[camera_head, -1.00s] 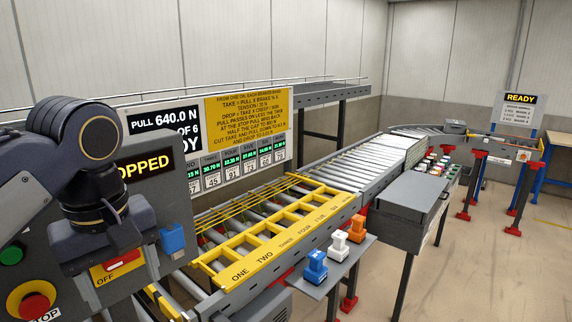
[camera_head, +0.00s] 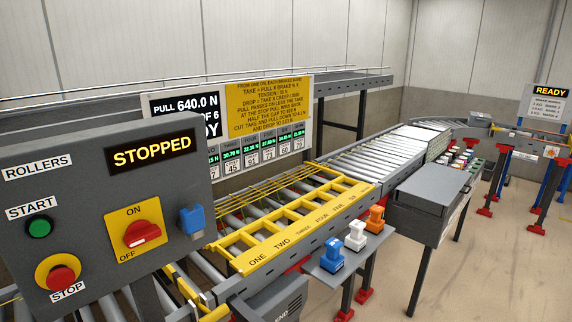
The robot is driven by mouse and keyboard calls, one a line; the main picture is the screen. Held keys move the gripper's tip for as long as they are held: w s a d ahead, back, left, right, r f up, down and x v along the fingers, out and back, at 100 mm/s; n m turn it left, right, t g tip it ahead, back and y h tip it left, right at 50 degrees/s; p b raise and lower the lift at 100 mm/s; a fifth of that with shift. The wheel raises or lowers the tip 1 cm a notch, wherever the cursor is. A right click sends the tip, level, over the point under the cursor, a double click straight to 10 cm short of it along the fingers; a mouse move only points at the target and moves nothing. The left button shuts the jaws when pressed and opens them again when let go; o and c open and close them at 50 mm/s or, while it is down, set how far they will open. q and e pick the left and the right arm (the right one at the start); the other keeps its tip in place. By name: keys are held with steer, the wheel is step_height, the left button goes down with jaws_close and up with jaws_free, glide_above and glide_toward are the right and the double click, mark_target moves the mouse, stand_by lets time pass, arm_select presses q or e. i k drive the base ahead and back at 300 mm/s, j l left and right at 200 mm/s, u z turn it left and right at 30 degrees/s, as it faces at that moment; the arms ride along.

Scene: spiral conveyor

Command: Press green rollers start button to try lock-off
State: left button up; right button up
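The grey rollers control panel (camera_head: 100,200) fills the left of the view. Its green start button (camera_head: 39,228) sits under the START label, clear of any gripper. Below it is the red stop button (camera_head: 61,279) on a yellow surround. To the right is a red rotary switch (camera_head: 141,234) on a yellow ON/OFF plate, its handle lying nearly level, tilted a little. A blue padlock-like block (camera_head: 191,221) is at the panel's right edge. The display (camera_head: 152,154) reads STOPPED. Neither of my grippers shows in this view.
A roller conveyor (camera_head: 355,158) with a yellow numbered frame (camera_head: 290,228) runs to the back right. A small shelf (camera_head: 372,246) holds blue, white and orange blocks. A grey box on legs (camera_head: 431,190) stands right of it.

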mark_target(39, 227)
steer(key=k+u, duration=0.1)
steer(key=u, duration=1.05)
